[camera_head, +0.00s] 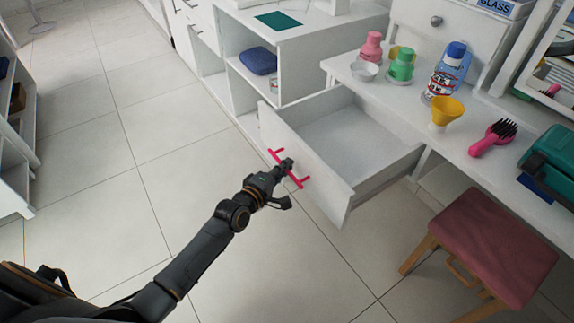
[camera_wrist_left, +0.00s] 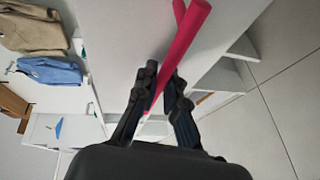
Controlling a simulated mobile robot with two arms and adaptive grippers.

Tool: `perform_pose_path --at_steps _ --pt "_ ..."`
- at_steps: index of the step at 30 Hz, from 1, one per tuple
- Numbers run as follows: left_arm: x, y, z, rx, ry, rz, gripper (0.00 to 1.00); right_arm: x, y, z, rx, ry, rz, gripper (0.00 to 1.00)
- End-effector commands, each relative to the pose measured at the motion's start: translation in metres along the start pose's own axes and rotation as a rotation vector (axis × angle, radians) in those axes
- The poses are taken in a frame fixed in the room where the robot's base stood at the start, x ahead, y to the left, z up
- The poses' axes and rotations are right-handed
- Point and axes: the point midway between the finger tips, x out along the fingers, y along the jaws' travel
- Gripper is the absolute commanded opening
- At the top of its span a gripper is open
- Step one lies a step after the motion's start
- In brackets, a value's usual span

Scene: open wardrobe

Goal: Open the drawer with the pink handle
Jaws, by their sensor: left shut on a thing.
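The white drawer (camera_head: 318,171) under the white table stands pulled well out, and its empty inside shows. Its pink bar handle (camera_head: 298,181) is on the front panel, and it also shows in the left wrist view (camera_wrist_left: 186,45). My left gripper (camera_head: 286,165) is at the handle, with its fingers on either side of the bar and shut on it. In the left wrist view the fingers (camera_wrist_left: 165,90) are around the pink bar, close to the white drawer front. My right gripper is not in either view.
A red-topped stool (camera_head: 480,245) is right of the drawer. Shelves (camera_head: 240,60) stand behind. The tiled floor at left is clear.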

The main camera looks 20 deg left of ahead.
Motion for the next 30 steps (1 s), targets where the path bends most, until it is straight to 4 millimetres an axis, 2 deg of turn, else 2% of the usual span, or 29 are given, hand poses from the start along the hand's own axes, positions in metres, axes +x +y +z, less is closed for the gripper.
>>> perform_pose_path --at_steps 6,7,10,19,22,26,30 --pt "0.000 -0.001 0.000 0.000 0.000 -0.001 0.00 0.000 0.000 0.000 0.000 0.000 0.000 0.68" --pt "0.000 -0.001 0.000 0.000 0.000 -0.001 0.14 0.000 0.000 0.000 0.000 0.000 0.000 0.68" --pt "0.000 -0.001 0.000 0.000 0.000 -0.001 0.34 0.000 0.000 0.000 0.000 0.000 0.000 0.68" --pt "-0.001 0.000 0.000 0.000 0.000 -0.001 0.34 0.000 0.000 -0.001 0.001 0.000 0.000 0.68" --pt "-0.007 -0.001 0.000 -0.001 0.000 -0.001 0.34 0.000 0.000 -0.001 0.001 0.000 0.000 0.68" --pt "-0.028 -0.001 0.001 -0.001 -0.001 -0.002 0.34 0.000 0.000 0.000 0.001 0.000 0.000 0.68" --pt "-0.059 -0.002 0.001 0.000 -0.001 -0.003 0.34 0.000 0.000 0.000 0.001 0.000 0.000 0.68"
